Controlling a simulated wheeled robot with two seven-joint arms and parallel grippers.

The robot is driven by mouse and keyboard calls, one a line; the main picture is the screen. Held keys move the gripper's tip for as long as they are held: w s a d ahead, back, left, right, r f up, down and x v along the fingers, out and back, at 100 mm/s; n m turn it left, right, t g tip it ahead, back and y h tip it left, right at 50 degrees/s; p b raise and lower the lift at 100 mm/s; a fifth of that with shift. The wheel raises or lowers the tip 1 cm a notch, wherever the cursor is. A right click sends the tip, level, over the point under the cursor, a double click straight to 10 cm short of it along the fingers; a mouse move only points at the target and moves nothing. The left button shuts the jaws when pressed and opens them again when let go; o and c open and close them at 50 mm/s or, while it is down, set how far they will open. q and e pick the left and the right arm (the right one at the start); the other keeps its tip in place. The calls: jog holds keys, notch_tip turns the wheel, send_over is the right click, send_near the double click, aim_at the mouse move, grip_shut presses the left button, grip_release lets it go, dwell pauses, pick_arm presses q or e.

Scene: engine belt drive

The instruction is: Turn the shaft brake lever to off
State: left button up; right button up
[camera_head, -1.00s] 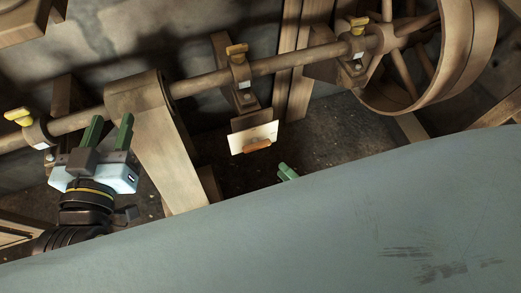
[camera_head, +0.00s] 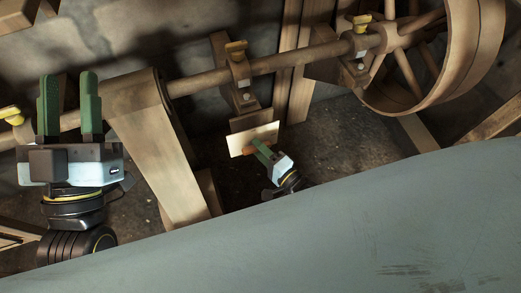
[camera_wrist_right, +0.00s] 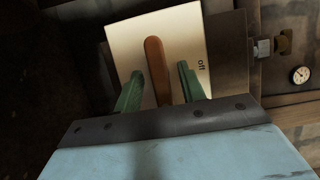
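The brake lever is an orange-brown wooden handle (camera_wrist_right: 154,60) on a pale plate (camera_wrist_right: 124,40). The plate also shows in the head view (camera_head: 265,134), below the overhead shaft. The word "off" is printed on it, right of the lever in the wrist view. My right gripper (camera_wrist_right: 160,71) is open, with one green finger on each side of the lever and visible gaps between. In the head view my right gripper (camera_head: 257,145) is at the plate and partly covers the lever. My left gripper (camera_head: 67,76) is open and empty, in front of the shaft at far left.
The long shaft (camera_head: 295,58) with yellow-capped bearings runs across the back to a large wooden pulley wheel (camera_head: 455,80). A wooden post (camera_head: 160,145) stands between my grippers. A broad grey-green surface (camera_head: 300,235) fills the foreground. A small gauge (camera_wrist_right: 300,75) shows at right.

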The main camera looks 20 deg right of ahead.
grip_shut()
